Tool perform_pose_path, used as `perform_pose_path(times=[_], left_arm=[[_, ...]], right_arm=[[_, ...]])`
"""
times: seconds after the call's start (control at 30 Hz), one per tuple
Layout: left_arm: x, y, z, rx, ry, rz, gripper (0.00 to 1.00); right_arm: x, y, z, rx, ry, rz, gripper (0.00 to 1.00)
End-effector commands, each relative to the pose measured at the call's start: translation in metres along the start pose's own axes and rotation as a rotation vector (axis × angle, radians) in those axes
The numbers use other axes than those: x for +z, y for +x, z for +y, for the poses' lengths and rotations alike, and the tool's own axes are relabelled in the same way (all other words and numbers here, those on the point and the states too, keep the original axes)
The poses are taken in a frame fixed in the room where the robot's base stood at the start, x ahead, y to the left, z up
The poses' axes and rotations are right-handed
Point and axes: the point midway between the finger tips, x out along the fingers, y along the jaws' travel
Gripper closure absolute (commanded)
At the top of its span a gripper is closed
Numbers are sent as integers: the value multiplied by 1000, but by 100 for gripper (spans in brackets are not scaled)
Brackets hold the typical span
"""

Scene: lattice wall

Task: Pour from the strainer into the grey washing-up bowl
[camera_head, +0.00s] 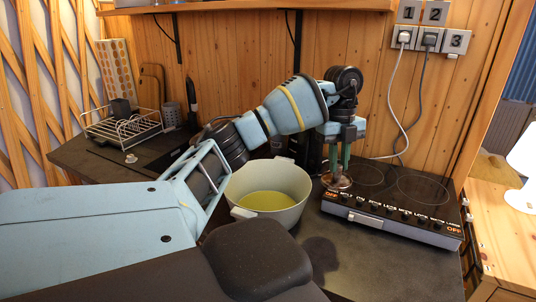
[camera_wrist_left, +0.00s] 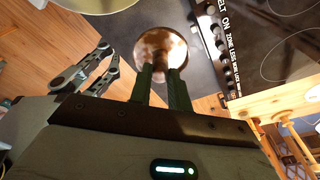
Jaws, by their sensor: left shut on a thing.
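The strainer (camera_head: 337,182) is a small copper-coloured round piece, held low over the front left of the hob. It also shows in the left wrist view (camera_wrist_left: 160,48). My left gripper (camera_head: 341,160) points down, shut on the strainer, with its green fingers around the strainer's upper part. What the strainer holds cannot be made out. A pale grey two-handled bowl (camera_head: 292,178), likely the washing-up bowl, stands left of the strainer with yellow-green liquid inside.
The black hob (camera_head: 400,200) lies to the right, with knobs along its front. A dish rack (camera_head: 122,130) stands at the back left. Sockets with plugged cables (camera_head: 428,40) are on the wooden wall. Bare dark worktop (camera_head: 350,255) shows in front of the hob.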

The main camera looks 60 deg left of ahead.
Motion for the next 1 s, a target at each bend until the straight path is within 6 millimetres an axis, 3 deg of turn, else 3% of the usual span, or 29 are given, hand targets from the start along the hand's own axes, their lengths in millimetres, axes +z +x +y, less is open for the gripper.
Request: perform_pose_path(times=[0.5, 1.0], left_arm=[[-6, -38, -1, -5, 1, 0, 100], [-7, -40, -1, -3, 1, 1, 100]], right_arm=[[0, 0, -1, -1, 3, -1, 64], [1, 0, -1, 0, 2, -1, 64]])
